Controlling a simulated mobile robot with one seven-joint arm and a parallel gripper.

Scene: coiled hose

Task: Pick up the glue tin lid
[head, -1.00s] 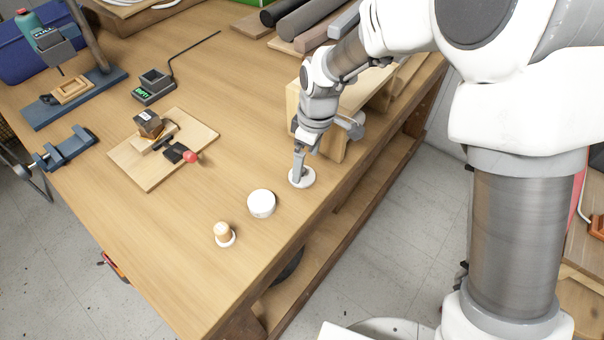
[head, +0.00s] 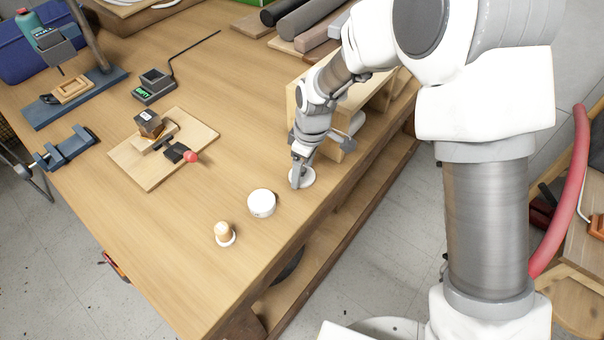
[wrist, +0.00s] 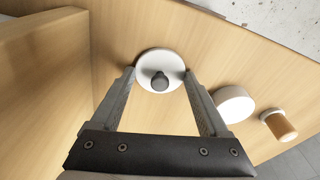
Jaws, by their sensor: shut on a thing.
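The glue tin lid (head: 307,179) is a white disc lying at the table's right edge in the head view. In the wrist view the lid (wrist: 147,62) shows a dark grey knob at its middle. My gripper (wrist: 159,73) is shut on the lid, with one finger against each side of its rim. In the head view my gripper (head: 297,181) points down at the lid and hides part of it. The lid appears to be at tabletop level. The white round tin (head: 262,203) stands just left of and nearer than the lid, apart from it.
A wooden stand (head: 300,100) is close behind my gripper. A board with a clamp (head: 150,178) lies to the left. The table between is clear.

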